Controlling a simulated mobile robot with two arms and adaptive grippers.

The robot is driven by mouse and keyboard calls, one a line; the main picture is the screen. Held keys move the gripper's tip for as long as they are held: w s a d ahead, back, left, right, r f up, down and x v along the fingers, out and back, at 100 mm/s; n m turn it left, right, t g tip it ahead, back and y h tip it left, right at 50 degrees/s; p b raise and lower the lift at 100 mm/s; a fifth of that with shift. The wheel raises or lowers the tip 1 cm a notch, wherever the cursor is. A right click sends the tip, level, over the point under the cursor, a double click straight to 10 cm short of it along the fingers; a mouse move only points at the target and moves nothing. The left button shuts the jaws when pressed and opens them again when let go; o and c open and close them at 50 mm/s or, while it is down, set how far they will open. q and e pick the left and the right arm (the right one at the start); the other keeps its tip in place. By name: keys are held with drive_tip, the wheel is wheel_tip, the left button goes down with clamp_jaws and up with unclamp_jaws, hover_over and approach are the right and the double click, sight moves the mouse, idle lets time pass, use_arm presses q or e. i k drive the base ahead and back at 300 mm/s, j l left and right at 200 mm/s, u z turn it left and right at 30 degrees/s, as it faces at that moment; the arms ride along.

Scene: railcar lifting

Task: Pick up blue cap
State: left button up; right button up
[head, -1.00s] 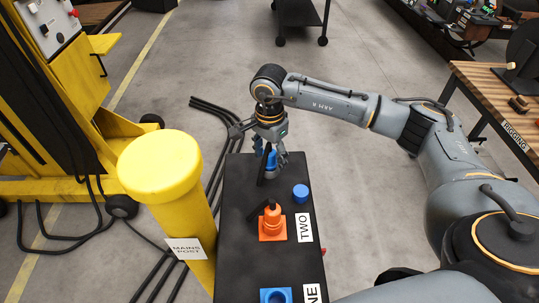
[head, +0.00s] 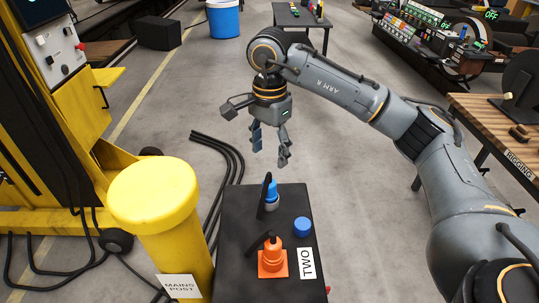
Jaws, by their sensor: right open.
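The blue cap (head: 302,226) is a short round piece on top of the black stand (head: 238,238), near its right edge. A blue connector (head: 271,196) with a black lever stands just behind and left of the cap. An orange connector (head: 272,260) on an orange square base, also with a black lever, is in front of the cap. My right gripper (head: 270,152) points down with its fingers apart and empty, above and beyond the far end of the stand. It is clear of the cap and of both connectors. My left gripper is not in view.
The yellow mains post (head: 160,225) stands close to the left of the stand, with a yellow machine (head: 65,120) further left. Black cables (head: 225,160) lie on the floor between. A wooden rigging bench (head: 500,130) is at the right.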

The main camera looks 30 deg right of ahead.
sight(302, 226)
drive_tip(key=z, duration=1.15)
